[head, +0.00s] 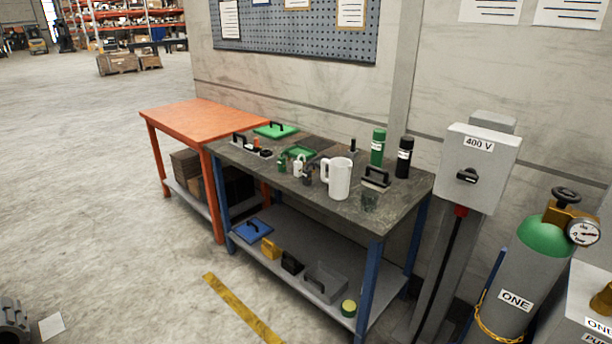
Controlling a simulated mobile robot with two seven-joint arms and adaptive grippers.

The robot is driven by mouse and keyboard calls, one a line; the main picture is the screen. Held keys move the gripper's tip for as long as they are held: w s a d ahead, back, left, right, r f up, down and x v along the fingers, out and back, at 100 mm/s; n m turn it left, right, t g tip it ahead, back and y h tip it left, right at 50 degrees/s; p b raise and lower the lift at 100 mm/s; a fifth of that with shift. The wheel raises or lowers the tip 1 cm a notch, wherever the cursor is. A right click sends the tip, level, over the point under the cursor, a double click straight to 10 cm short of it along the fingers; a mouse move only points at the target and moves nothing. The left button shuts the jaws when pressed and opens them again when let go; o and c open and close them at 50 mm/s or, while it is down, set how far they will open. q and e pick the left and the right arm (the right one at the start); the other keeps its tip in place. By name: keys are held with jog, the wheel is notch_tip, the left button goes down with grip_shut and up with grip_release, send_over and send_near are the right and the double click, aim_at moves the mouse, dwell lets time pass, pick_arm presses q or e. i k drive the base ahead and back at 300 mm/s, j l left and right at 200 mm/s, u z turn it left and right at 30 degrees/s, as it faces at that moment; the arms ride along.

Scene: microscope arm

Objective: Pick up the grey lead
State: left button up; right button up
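I cannot pick out a grey lead for certain. On the grey-topped workbench (395,205), a small dark grey item (308,176) stands beside a small white one (298,167) and a small green one (281,163); they are too small to identify. A grey piece with a dark handle (325,283) lies on the bench's lower shelf. A black cable (449,265) with a red end hangs below the 400 V switch box (478,168). Neither gripper's fingers are in view.
A white mug (340,180), a green bottle (377,148) and a black bottle (404,158) stand on the bench. An orange table (190,118) adjoins it at left. A gas cylinder (520,275) stands at right.

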aim_at(307, 172)
jog(key=u, duration=0.45)
jog(key=i+u, duration=0.3)
jog(key=i, duration=0.3)
jog(key=i+l+u, duration=0.1)
jog(key=i+u, duration=0.2)
jog(key=i, duration=0.25)
jog(key=i+j+u, duration=0.15)
jog(key=i, duration=1.4)
jog(key=i+z, duration=0.35)
jog(key=i, duration=0.35)
jog(key=i+j+z, duration=0.1)
jog(key=i+z, duration=0.3)
jog(key=i, duration=0.35)
jog(key=i+z, duration=0.15)
jog(key=z, duration=3.25)
jog(key=i+z, duration=0.1)
jog(key=z, duration=0.2)
